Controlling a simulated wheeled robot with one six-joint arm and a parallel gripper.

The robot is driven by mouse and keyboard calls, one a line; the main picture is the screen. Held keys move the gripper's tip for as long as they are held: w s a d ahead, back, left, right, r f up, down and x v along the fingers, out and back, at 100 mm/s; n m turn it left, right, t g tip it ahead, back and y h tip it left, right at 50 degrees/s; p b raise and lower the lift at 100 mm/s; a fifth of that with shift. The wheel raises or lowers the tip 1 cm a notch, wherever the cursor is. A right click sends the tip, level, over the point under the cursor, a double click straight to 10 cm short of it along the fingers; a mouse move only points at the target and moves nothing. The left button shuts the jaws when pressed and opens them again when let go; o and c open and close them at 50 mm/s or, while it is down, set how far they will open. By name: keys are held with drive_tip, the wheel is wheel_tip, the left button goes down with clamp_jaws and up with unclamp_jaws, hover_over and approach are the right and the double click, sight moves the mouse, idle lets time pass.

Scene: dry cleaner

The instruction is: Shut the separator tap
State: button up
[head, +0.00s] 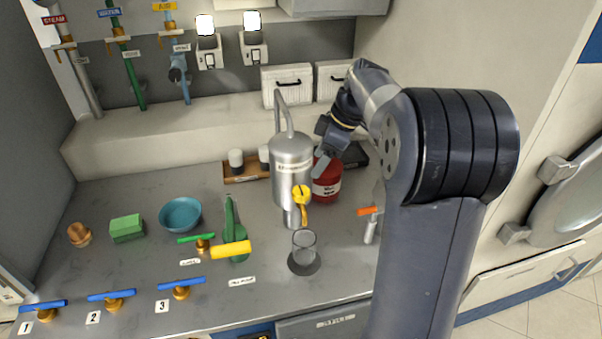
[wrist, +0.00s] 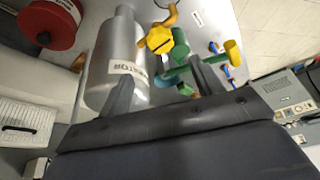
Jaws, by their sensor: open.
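The separator (head: 291,170) is a grey metal cylinder with a bent pipe on top, standing upright on the counter. Its tap (head: 302,196) is yellow, on the front of the body, with an orange-yellow part hanging downward. My gripper (head: 324,160) is open and empty, beside the separator's upper right. Its two fingers in the wrist view (wrist: 163,84) are spread apart, with no contact on the tap visible.
A clear glass (head: 304,244) stands on a dark disc below the tap. A red tin (head: 327,182) is close behind the separator at right. A green valve with a yellow handle (head: 231,250) is at front left. Blue-handled valves (head: 112,296) line the front edge.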

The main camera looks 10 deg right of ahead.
sight(301, 190)
drive_tip(key=p+x, duration=0.1)
drive_tip(key=x, duration=0.9)
drive_tip(key=shift+a+f+p, duration=0.2)
drive_tip(key=shift+f+p, duration=0.05)
drive_tip(key=shift+p, duration=0.1)
drive_tip(key=shift+c, duration=0.2)
drive_tip(key=c, duration=0.9)
